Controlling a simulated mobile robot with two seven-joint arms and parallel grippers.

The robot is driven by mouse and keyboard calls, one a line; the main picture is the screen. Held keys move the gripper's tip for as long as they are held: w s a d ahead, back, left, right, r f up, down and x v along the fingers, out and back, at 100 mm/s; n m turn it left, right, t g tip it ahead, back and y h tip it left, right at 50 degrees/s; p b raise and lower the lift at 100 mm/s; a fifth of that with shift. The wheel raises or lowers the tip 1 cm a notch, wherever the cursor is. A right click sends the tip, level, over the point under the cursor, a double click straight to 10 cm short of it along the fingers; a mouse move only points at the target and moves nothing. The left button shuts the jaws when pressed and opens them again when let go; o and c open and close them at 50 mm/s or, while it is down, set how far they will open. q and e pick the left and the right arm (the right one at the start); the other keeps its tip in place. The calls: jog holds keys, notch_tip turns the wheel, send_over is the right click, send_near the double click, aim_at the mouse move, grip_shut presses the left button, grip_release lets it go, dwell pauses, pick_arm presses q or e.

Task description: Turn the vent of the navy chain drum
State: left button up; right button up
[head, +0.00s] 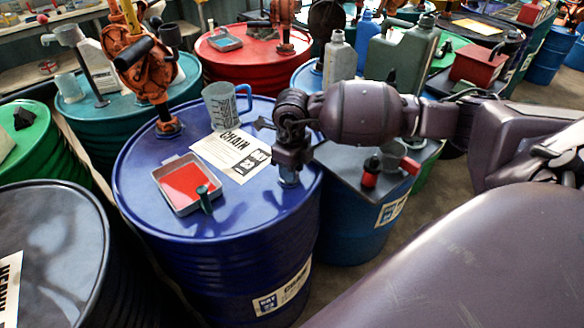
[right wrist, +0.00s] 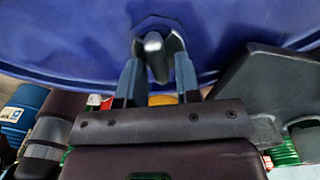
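The navy chain drum (head: 240,220) stands upright in the middle of the head view, its lid facing up. My right gripper (head: 289,172) reaches down from the right to the vent (head: 289,183) near the lid's right edge, hiding most of it. In the right wrist view, the vent's silver knob (right wrist: 153,42) lies between the two fingers of the right gripper (right wrist: 157,65). Whether the fingers press on it cannot be told. My left gripper is not in view.
On the navy lid are a tray with red inside (head: 184,182), a white CHAIN sheet (head: 232,152), a grey jug (head: 222,105) and an orange hand pump (head: 148,65). Other drums crowd around, including a black one (head: 45,240). A blue drum (head: 350,225) stands close at right.

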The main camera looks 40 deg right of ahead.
jog(key=shift+o, duration=0.8)
notch_tip(320, 180, up, 11)
jog(key=shift+p, duration=0.35)
jog(key=shift+f, duration=0.15)
